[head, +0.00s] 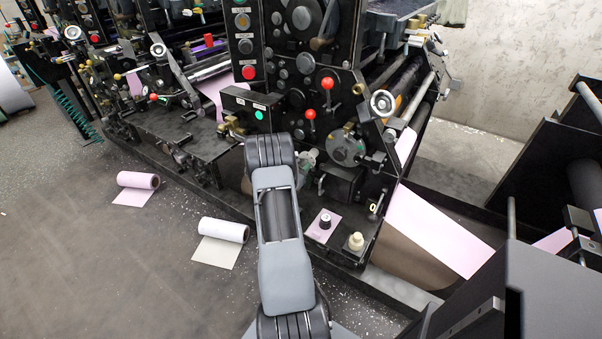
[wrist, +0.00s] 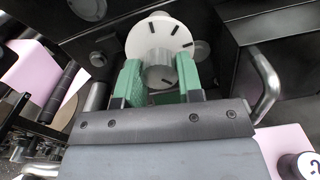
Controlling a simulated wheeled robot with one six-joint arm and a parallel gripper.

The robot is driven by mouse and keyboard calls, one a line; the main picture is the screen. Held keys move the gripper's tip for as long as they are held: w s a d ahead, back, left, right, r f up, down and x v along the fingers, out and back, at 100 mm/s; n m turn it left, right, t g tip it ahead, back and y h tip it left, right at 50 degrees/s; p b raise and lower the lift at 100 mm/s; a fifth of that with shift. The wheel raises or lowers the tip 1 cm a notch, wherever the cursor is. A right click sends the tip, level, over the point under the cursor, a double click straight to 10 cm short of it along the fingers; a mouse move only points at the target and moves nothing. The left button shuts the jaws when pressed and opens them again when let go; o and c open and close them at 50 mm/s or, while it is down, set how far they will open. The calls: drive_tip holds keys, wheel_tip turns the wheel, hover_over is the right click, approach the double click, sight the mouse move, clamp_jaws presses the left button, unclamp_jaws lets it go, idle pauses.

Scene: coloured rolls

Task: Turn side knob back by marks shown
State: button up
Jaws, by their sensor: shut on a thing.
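The side knob (wrist: 159,75) is a grey cylinder standing out from a white round dial (wrist: 147,39) with several black marks. A dark line shows on the knob's lower side in the wrist view. My gripper (wrist: 160,70) has green fingers, one on each side of the knob, and is shut on it.
A pink plate with a black knob (head: 325,221) and a cream knob (head: 356,241) stand low, right of my arm. A metal handle (wrist: 266,84) curves close right of my gripper. A pink roll (head: 138,180) and a white roll (head: 224,229) lie on the floor at left.

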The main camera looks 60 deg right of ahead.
drive_tip(key=m+b, duration=0.3)
drive_tip(key=b, duration=0.2)
drive_tip(key=shift+f+m, duration=0.3)
drive_tip(key=shift+m, duration=0.1)
drive_tip(key=m+b, duration=0.3)
drive_tip(key=b, duration=0.3)
drive_tip(key=shift+m, duration=0.3)
drive_tip(key=m+b, duration=0.3)
drive_tip(key=b, duration=0.2)
drive_tip(key=shift+r, duration=0.1)
drive_tip(key=b, duration=0.1)
drive_tip(key=m+b, duration=0.1)
drive_tip(key=b, duration=0.1)
drive_tip(key=shift+r+m, duration=0.25)
drive_tip(key=shift+m, duration=0.05)
drive_tip(key=shift+r, duration=0.1)
drive_tip(key=o, duration=0.9)
drive_tip(key=shift+w, duration=0.1)
